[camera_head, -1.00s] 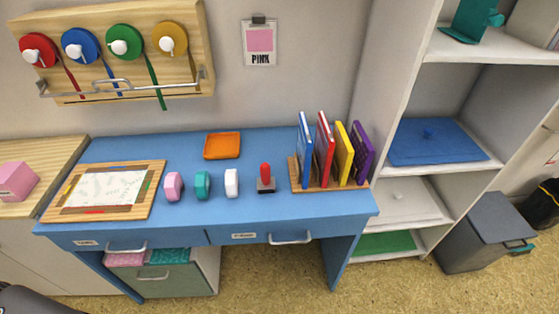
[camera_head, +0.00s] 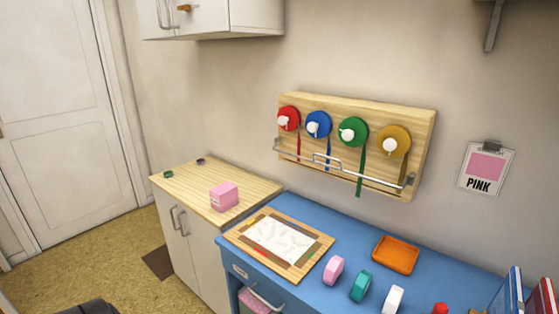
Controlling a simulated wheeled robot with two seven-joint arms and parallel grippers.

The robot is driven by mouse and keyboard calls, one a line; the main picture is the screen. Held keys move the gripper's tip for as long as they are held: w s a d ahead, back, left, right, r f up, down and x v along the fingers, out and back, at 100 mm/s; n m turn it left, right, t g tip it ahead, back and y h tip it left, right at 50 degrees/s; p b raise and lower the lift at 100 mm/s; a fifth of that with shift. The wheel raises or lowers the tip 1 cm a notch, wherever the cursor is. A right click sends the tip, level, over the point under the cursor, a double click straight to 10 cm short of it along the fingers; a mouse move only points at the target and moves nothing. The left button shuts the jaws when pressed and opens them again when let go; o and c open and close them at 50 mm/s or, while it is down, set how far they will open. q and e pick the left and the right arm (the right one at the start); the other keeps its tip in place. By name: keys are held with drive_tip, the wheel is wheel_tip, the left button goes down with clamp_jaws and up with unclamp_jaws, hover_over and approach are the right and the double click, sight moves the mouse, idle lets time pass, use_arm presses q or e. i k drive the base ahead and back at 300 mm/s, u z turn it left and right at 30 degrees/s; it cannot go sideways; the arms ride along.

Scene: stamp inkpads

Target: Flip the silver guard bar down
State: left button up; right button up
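The silver guard bar (camera_head: 342,168) runs across the lower front of a wooden wall board (camera_head: 420,120), with a small raised handle loop near its middle. The board carries red (camera_head: 288,118), blue (camera_head: 318,124), green (camera_head: 353,131) and yellow (camera_head: 394,141) round discs with white knobs. Ribbons hang from the discs, and the green one reaches below the bar. Neither of my grippers is in view. A dark shape at the bottom left edge is too cut off to tell.
Below the board is a blue desk (camera_head: 352,226) with a framed white sheet (camera_head: 284,239), an orange tray (camera_head: 396,254) and several small stamps. Left of it stands a wood-topped cabinet (camera_head: 186,184) with a pink box (camera_head: 224,197). The floor at left is mostly clear.

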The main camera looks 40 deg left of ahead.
sight(403, 185)
drive_tip(key=u, duration=1.5)
drive_tip(key=k, duration=0.65)
drive_tip(key=u, duration=0.95)
drive_tip(key=i, duration=0.9)
drive_tip(key=z, duration=0.6)
